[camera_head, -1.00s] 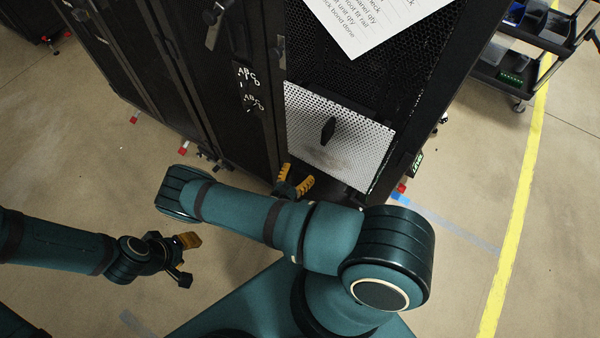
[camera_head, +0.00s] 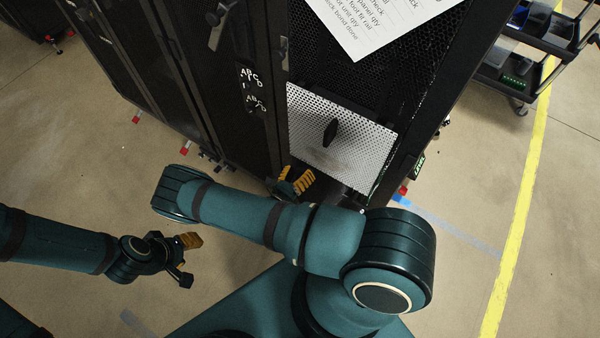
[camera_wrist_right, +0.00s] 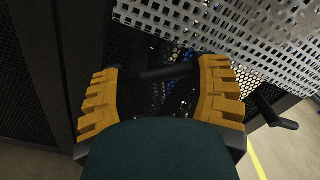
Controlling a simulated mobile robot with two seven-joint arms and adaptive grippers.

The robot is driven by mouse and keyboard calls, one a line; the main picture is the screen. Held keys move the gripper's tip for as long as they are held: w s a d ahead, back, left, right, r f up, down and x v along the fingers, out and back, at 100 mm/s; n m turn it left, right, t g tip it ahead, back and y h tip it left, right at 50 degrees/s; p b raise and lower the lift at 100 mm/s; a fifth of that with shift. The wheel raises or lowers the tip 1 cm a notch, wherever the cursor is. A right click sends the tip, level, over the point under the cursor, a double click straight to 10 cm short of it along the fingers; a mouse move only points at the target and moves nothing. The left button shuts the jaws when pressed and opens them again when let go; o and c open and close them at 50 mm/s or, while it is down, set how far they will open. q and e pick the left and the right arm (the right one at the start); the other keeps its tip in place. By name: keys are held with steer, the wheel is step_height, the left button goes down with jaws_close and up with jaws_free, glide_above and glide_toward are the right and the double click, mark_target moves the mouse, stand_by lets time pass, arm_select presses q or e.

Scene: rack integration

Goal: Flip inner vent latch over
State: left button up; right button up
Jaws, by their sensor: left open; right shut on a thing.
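A white perforated vent panel (camera_head: 350,150) is set low in the open black rack, with a black latch handle (camera_head: 330,132) standing upright on its face. My right gripper (camera_head: 295,180) is at the panel's lower left edge. In the right wrist view my right gripper (camera_wrist_right: 160,88) has its yellow fingers on either side of a dark bar, apparently the inner vent latch (camera_wrist_right: 165,73), spanning between them. Another black handle (camera_wrist_right: 277,113) shows right of the fingers. Part of the grip is hidden by the gripper's own body. My left gripper (camera_head: 186,258) is open and empty over the floor.
An open black rack door (camera_head: 235,120) stands just left of the panel. A printed paper sheet (camera_head: 375,25) lies above it. A cart with bins (camera_head: 535,25) is at the upper right. The floor by the yellow line (camera_head: 515,220) is clear.

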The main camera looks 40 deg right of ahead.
steer(key=shift+o, duration=0.2)
steer(key=n, duration=0.2)
steer(key=r+n, duration=0.1)
steer(key=n, duration=0.1)
steer(key=w+n, duration=0.1)
steer(key=n, duration=0.1)
steer(key=shift+r, duration=0.2)
steer(key=n, duration=0.2)
steer(key=w+n, duration=0.1)
steer(key=n, duration=0.2)
steer(key=shift+w+a+r+n, duration=0.1)
steer(key=shift+w+a+n, duration=0.05)
steer(key=shift+a+n, duration=0.2)
steer(key=o, duration=1.1)
steer(key=shift+c, duration=0.2)
steer(key=v, duration=0.7)
steer(key=shift+a, duration=0.3)
